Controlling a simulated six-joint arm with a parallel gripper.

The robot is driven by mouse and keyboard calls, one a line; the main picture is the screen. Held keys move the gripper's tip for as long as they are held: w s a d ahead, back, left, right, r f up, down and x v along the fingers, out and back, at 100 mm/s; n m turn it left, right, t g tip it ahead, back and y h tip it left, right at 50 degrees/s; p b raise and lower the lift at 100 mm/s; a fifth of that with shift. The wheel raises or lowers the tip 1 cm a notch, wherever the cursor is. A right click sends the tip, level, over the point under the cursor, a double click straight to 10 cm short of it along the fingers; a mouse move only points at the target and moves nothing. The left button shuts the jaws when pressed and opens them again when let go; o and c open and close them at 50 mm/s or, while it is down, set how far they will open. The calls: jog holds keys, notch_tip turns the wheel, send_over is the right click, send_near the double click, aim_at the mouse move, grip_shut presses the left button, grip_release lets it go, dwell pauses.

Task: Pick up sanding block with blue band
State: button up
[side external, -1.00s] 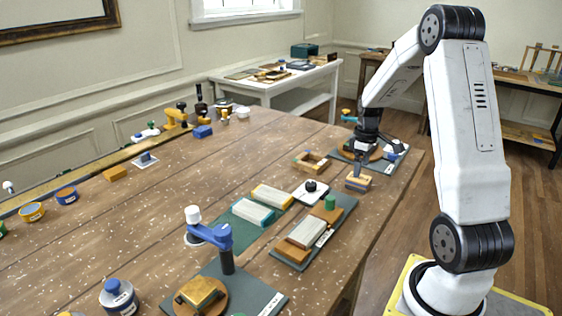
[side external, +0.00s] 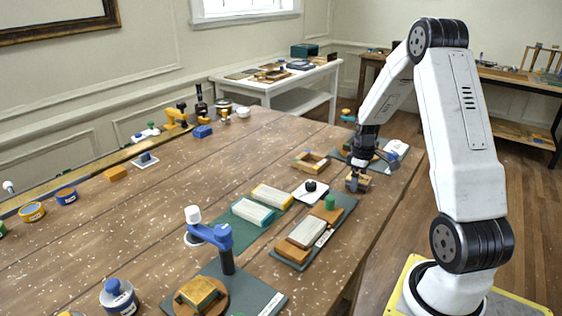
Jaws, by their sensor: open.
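I cannot tell whether the fingers touch the block.
A small open wooden frame (side external: 311,162) lies just left of the block. A white pad with a black knob (side external: 311,190) and a dark tray (side external: 283,250) bearing blocks are nearer. A blue clamp-like tool (side external: 220,236) stands in front. The table's middle (side external: 200,180) is clear.

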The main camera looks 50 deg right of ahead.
jog(key=c, duration=1.2)
jog(key=shift+o, duration=0.2)
jog(key=shift+r, duration=0.1)
jog(key=shift+r, duration=0.7)
jog(key=s+a+r, duration=0.8)
jog(key=s+r, duration=0.3)
jog(key=shift+a+r, duration=0.2)
jog(key=shift+a, duration=0.2)
